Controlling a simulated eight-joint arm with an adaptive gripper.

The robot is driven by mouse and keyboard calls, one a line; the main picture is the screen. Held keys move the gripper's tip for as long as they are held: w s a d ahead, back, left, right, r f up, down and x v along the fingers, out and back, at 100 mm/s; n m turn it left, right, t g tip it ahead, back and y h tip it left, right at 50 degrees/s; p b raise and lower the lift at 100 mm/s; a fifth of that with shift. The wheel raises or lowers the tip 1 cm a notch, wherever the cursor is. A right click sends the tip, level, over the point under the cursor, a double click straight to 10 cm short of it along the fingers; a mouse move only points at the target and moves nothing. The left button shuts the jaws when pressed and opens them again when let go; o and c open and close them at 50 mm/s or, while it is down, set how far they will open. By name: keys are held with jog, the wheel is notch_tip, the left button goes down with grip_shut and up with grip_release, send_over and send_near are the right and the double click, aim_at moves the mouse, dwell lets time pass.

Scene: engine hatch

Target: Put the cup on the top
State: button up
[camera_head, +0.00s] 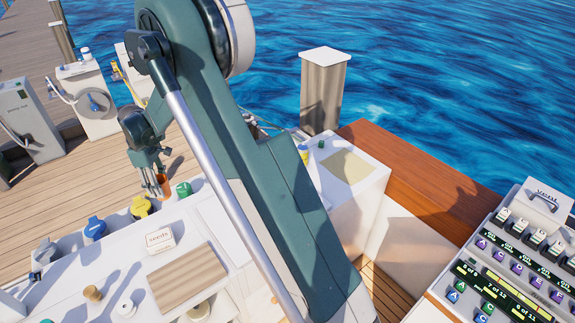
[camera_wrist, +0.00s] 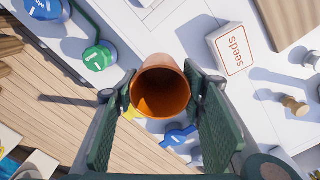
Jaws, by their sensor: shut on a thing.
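An orange-brown cup (camera_head: 164,186) is held in my gripper (camera_head: 152,176), near the far edge of the white counter top (camera_head: 205,235). In the wrist view the cup (camera_wrist: 161,92) sits between the two green finger pads, and its open mouth faces the camera. It looks empty. My gripper (camera_wrist: 163,98) is shut on the cup. The gap between the cup and the surface below is hard to judge.
Green (camera_head: 183,189), yellow (camera_head: 140,207) and blue (camera_head: 95,229) caps line the counter's edge. A seeds box (camera_head: 160,241), wooden board (camera_head: 187,278) and wooden knob (camera_head: 93,294) occupy the top. A tan panel (camera_head: 347,169) lies bare. A control panel (camera_head: 510,265) stands right.

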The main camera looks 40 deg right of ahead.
jog(key=s+d+m, duration=0.2)
jog(key=s+d, duration=0.1)
jog(key=d, duration=1.5)
jog(key=s+d+m, duration=0.2)
jog(key=d+m, duration=0.1)
jog(key=d, duration=1.4)
jog(key=s+d+m, duration=0.2)
jog(key=s+d, duration=0.6)
jog(key=d, duration=0.6)
jog(key=s+d+m, duration=0.2)
jog(key=s+d, duration=0.7)
jog(key=d, duration=0.5)
jog(key=shift+m, duration=0.3)
jog(key=shift+r, duration=0.1)
notch_tip(320, 180, down, 6)
jog(key=b, duration=0.1)
jog(key=shift+f, duration=0.2)
jog(key=shift+f, duration=1.8)
